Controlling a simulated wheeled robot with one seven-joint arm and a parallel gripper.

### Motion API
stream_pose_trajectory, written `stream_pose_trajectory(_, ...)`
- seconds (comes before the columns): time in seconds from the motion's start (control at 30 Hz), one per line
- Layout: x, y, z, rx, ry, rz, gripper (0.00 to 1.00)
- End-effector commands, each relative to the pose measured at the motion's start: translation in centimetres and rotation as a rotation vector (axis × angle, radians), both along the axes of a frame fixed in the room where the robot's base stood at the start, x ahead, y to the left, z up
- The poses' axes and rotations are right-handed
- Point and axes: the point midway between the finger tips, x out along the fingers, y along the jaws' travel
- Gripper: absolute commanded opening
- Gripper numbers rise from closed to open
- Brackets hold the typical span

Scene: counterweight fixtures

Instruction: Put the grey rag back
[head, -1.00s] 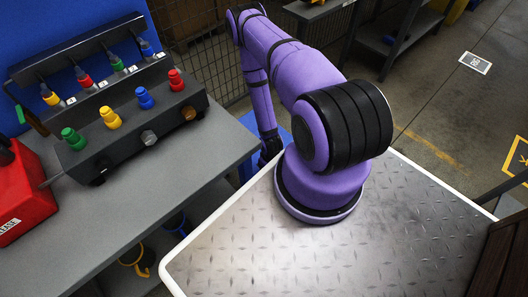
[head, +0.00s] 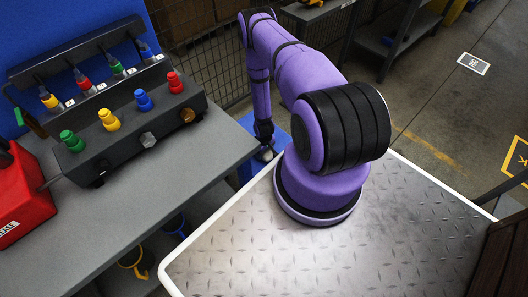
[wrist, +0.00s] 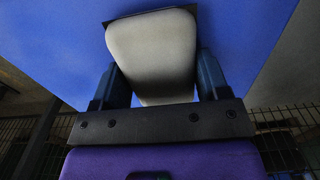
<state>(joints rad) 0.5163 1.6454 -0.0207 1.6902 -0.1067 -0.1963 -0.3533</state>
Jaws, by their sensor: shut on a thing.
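The grey rag (wrist: 150,45) is a pale grey, rounded block shape in the wrist view. My gripper (wrist: 160,78) has its two dark blue fingers on either side of the rag and is shut on it. In the head view my gripper (head: 265,142) hangs low beside the right end of the grey bench. A small pale bit of the rag (head: 267,155) shows at its tip. A blue surface (wrist: 230,25) lies beyond the rag in the wrist view; I cannot tell how far away it is.
A blue surface (head: 245,170) shows beside the bench end. A wire mesh fence (head: 210,65) stands behind. Open floor (head: 430,120) lies to the right.

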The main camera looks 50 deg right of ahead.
Motion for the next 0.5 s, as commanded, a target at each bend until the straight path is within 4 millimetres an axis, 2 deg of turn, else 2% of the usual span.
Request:
stream_pose_trajectory(0.4,-0.01,0.02,-0.6,0.0,0.0,0.0,0.5)
stream_pose_trajectory(0.43,-0.01,0.02,-0.63,0.0,0.0,0.0,0.71)
stream_pose_trajectory(0.5,0.0,0.02,-0.59,0.0,0.0,0.0,0.87)
